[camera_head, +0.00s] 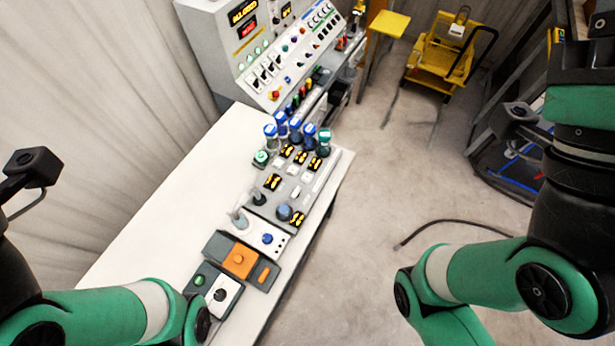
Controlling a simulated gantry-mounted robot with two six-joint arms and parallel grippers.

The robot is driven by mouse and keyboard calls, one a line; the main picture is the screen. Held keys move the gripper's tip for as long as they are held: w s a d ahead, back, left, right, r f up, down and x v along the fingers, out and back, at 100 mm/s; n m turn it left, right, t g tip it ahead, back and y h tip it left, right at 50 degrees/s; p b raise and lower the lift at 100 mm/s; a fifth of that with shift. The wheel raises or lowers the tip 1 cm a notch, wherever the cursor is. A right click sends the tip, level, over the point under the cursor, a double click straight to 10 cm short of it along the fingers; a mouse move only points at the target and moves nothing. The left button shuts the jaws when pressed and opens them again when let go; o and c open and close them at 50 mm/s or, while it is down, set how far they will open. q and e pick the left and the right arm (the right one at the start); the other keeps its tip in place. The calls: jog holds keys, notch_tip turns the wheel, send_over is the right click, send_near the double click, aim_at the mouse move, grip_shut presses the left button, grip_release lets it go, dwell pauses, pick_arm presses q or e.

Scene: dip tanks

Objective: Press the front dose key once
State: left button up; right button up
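I cannot tell by any label which key is the front dose key. At the near end of the white bench stand small control boxes. The nearest box has a green button (199,280) and a white plate with a dark round knob (219,295). Behind it, a dark box carries a large orange square key (239,260) and a small orange key (264,273). Further back, a white panel has a blue button (267,239). My green arms enter from the lower left and right; neither gripper's fingers show, and neither arm visibly touches a key.
The white bench (190,200) is bare on its left side. Blue-topped bottles (283,125) stand behind a grey panel (317,187). A large control console (265,60) rises at the back. A yellow cart (440,60) and a black cable (440,222) are on the floor to the right.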

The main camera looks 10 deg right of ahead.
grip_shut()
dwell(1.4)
